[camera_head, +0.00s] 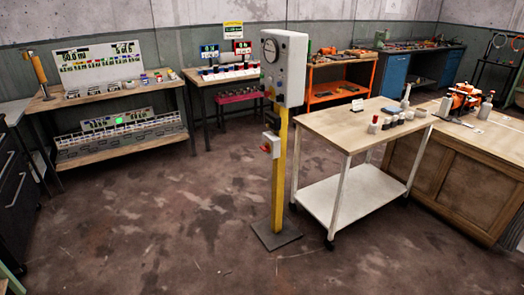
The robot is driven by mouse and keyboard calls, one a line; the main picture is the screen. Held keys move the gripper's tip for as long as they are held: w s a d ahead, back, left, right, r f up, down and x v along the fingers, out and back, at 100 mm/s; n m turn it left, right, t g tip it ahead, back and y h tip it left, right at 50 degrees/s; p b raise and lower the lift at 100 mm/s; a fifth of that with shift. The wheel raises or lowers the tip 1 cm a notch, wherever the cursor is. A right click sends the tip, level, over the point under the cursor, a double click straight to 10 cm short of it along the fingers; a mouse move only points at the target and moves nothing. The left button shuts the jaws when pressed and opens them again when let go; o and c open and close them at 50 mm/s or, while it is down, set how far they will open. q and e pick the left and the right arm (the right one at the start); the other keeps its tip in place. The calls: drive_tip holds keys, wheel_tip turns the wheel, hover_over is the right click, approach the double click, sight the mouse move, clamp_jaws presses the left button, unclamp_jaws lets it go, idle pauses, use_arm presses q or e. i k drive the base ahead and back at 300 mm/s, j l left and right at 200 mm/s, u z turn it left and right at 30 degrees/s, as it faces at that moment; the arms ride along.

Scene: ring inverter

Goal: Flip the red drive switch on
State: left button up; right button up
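A small red switch (265,149) sits on the left side of a small light-grey box (275,145), partway up a yellow post (279,190). It is too small to tell whether it is on or off. A larger grey control box (287,65) with round dials is mounted on top of the post. The post stands on a dark square base plate (277,234) on the floor. Neither of my grippers is in view.
A wooden-topped trolley (345,127) with bottles and small parts stands close right of the post. A wooden cabinet (455,175) is further right. Two workbenches (90,92) (205,74) stand behind to the left. The floor (150,220) left and in front is clear.

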sight(264, 148)
drive_tip(key=i+j, duration=0.25)
drive_tip(key=i, duration=0.25)
drive_tip(key=i+j+z, duration=0.1)
drive_tip(key=i, duration=0.45)
drive_tip(key=i+j, duration=0.4)
drive_tip(key=i+j+z, duration=0.1)
drive_tip(key=i+j, duration=0.15)
drive_tip(key=i, duration=0.35)
drive_tip(key=i+j, duration=0.35)
drive_tip(key=i, duration=0.15)
drive_tip(key=l+z, duration=0.05)
